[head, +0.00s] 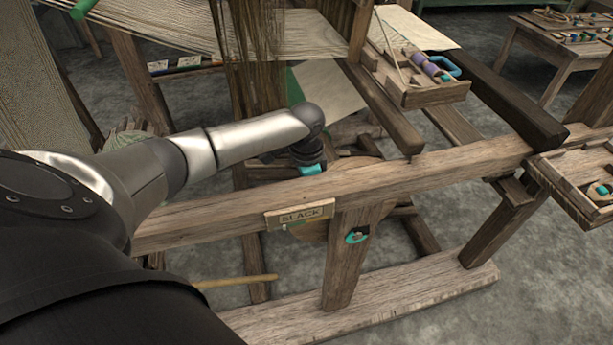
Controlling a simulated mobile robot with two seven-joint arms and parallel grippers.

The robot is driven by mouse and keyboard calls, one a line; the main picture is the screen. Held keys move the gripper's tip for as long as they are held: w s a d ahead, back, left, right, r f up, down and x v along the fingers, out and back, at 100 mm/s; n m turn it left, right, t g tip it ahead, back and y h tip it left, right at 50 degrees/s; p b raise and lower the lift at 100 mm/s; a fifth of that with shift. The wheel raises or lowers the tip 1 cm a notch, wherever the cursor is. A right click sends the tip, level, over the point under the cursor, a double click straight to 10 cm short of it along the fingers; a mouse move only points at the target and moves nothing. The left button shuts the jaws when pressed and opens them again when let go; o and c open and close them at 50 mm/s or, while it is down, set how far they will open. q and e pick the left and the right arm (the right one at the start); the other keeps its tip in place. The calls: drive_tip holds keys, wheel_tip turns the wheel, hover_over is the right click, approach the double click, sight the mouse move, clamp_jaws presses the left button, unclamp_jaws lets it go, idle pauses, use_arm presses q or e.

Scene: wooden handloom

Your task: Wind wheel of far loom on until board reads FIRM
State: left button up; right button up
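A small board (300,215) on the front beam of the loom reads SLACK. A round wooden wheel (375,213) sits behind the beam and its post, so most of it is hidden. A teal ring-shaped part (357,236) shows at the post below the beam. My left arm reaches in from the left, and my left gripper (309,168) points down just behind the beam, above the board. A teal piece shows at its tip. I cannot tell whether it is a handle or part of the gripper, nor whether the fingers are closed. My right gripper is not in view.
The long front beam (450,157) crosses the view, with a post (347,270) below it. A wooden tray (430,95) with a purple roll and a blue loop stands behind. Another tray (575,190) is at right. Stretched threads hang upper left. Bare floor lies lower right.

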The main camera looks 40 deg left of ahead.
use_arm(q)
clamp_jaws()
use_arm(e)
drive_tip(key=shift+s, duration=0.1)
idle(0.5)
use_arm(q)
drive_tip(key=shift+s+a+f+t+h+p, duration=0.2)
drive_tip(key=shift+s+f+t+h+p, duration=0.1)
drive_tip(key=shift+s+f+p, duration=0.25)
drive_tip(key=shift+a+f, duration=0.1)
drive_tip(key=shift+f, duration=0.05)
drive_tip(key=shift+s+a+f+t+h+p, duration=0.15)
drive_tip(key=shift+f+t+h+p, duration=0.2)
drive_tip(key=shift+f+t+h, duration=0.2)
drive_tip(key=shift+f+t, duration=0.15)
drive_tip(key=shift+t, duration=0.1)
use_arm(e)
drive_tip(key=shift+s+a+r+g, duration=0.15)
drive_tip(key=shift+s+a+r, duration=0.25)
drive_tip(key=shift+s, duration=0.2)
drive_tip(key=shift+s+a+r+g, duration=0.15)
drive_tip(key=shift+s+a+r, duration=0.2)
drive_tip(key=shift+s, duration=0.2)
